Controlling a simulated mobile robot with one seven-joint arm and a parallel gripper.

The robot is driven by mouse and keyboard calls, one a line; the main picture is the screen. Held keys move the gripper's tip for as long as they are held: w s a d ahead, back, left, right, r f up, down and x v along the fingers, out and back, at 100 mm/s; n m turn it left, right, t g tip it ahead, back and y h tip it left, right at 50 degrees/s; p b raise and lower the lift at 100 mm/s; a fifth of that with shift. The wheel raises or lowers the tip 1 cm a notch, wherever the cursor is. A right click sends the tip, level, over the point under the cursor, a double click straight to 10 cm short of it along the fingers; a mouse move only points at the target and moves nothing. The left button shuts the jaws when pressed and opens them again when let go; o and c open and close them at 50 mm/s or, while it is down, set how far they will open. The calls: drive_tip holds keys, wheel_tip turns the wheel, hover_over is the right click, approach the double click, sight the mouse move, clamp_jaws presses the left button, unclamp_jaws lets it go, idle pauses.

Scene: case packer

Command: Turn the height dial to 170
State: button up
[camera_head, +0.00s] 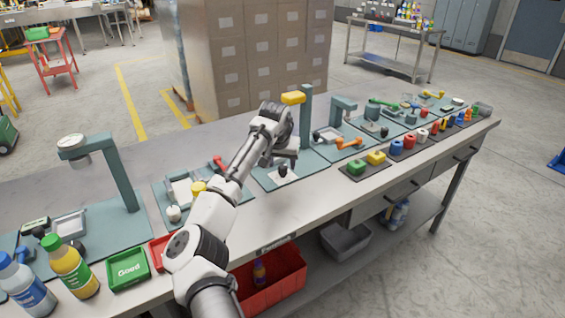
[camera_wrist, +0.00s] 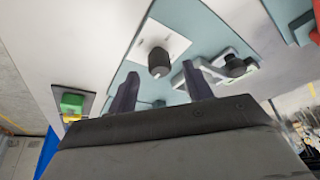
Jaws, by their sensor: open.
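The height dial is a black knob (camera_head: 283,171) on a white plate (camera_head: 291,179), on a teal station board in the middle of the bench. In the wrist view the knob (camera_wrist: 158,62) shows on its white plate (camera_wrist: 147,45); no scale numbers can be read. My gripper (camera_wrist: 161,72) is open and empty, with a dark finger on either side of the knob in the picture. The fingertips appear near the knob, but I cannot tell whether they touch it. In the head view my gripper (camera_head: 287,152) is just above and behind the knob, partly hidden by my arm.
A teal post (camera_head: 306,115) with a yellow head (camera_head: 293,98) stands behind my gripper. A black knob (camera_wrist: 235,65) on a grey part is close to the right finger. Green (camera_head: 356,167) and yellow (camera_head: 377,157) blocks sit to the right. Bare bench lies in front.

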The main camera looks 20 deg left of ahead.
drive_tip(key=shift+x, duration=1.1)
drive_tip(key=c, duration=1)
drive_tip(key=shift+o, duration=0.2)
